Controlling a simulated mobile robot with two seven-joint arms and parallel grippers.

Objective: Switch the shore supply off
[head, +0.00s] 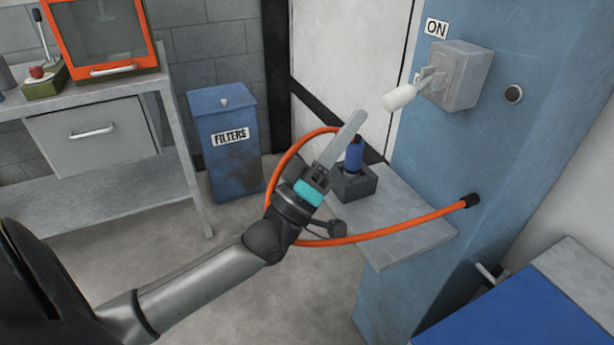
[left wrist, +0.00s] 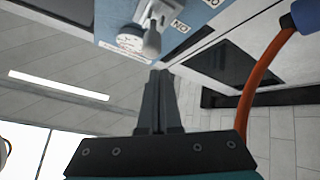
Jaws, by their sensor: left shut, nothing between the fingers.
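The shore supply switch is a grey box (head: 462,75) on a blue panel, with a lever ending in a white handle (head: 399,98). The lever sticks out of the box toward the left and tilts slightly down. In the left wrist view, the shut fingers (left wrist: 160,82) point toward the switch lever (left wrist: 151,40). My right gripper is out of view.
A blue-handled plug (head: 354,153) stands in a grey block on a ledge (head: 400,237) below the switch. An orange cable (head: 390,231) loops behind my left gripper to the panel. A blue filters bin (head: 225,155) and a bench (head: 115,190) are at left.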

